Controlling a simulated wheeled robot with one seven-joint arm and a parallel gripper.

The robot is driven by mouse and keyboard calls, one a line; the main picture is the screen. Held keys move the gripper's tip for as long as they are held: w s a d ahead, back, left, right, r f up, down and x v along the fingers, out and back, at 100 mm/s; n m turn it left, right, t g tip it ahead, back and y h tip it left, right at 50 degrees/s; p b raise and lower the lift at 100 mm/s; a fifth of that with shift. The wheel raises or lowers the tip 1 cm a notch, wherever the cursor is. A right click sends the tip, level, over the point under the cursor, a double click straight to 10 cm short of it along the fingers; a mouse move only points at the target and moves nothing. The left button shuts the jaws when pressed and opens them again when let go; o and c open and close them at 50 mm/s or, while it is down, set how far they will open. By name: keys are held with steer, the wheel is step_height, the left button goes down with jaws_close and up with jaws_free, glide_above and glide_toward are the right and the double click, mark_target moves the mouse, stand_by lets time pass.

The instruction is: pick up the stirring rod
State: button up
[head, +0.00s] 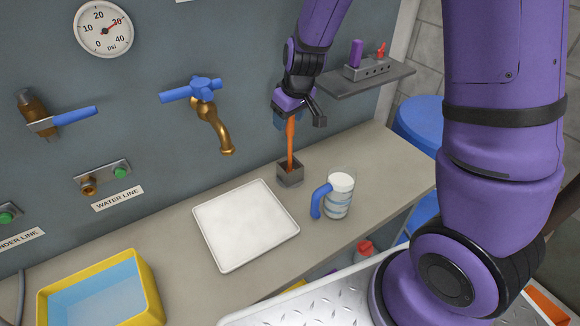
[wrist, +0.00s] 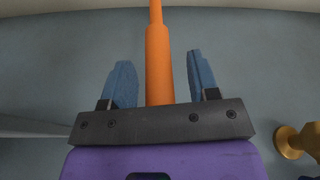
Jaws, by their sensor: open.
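The stirring rod (head: 290,150) is orange and stands upright in a small dark grey square holder (head: 291,179) on the counter. My gripper (head: 286,121) is at the rod's upper part, pointing at it from above and behind. In the wrist view the rod (wrist: 159,65) runs between the two blue fingers of my gripper (wrist: 160,58). The fingers are open, with a visible gap on each side of the rod. The rod's lower end is hidden inside the holder.
A clear measuring cup (head: 340,196) with a blue handle stands right of the holder. A white tray (head: 245,225) lies to the left. A brass tap (head: 213,125) juts from the wall. A shelf (head: 362,80) with small items is at the right.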

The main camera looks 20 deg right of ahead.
jaws_close()
